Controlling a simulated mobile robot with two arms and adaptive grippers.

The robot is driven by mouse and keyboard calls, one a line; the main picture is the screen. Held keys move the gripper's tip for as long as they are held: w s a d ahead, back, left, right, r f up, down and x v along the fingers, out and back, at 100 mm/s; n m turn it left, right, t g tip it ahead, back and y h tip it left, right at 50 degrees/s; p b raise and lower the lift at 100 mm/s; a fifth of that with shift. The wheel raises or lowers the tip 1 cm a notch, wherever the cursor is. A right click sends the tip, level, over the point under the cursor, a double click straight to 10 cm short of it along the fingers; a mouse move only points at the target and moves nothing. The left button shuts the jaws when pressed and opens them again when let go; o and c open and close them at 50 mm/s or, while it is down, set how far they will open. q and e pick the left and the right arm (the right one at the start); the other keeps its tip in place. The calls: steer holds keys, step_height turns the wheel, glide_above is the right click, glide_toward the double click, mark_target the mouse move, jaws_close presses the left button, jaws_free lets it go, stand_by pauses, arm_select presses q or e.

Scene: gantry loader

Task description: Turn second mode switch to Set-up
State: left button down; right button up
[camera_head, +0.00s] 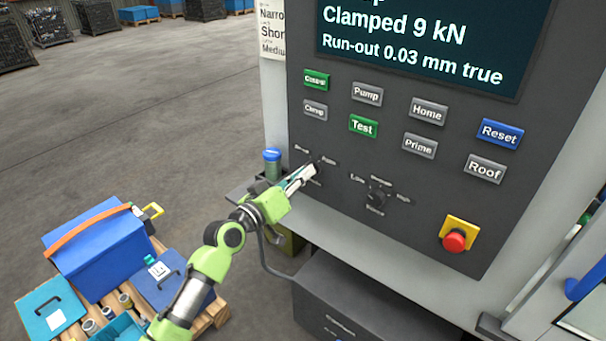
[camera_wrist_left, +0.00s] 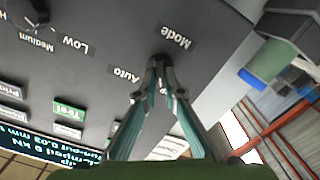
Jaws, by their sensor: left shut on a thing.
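The mode switch (camera_wrist_left: 158,60) is a small dark knob on the grey control panel (camera_head: 335,140). In the left wrist view, the labels "Mode" and "Auto" show upside down beside it; any Set-up label is hidden or too small to read. My left gripper (camera_head: 311,171) reaches up to this knob from the lower left. In the left wrist view its fingertips (camera_wrist_left: 160,68) are closed together on the knob, covering most of it, so its pointing direction cannot be told. My right gripper is not in view.
A second knob (camera_head: 376,197), labelled Low and High, sits to the right. Push buttons such as Test (camera_head: 363,126) are above. A red emergency stop (camera_head: 454,240) is at lower right. A blue-lidded container (camera_head: 272,165) stands left of the panel. A loaded pallet (camera_head: 215,312) is lower left.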

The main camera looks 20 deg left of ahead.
arm_select(q)
steer(key=c, duration=2.1)
jaws_free()
steer(key=shift+c, duration=0.2)
steer(key=v, duration=1.2)
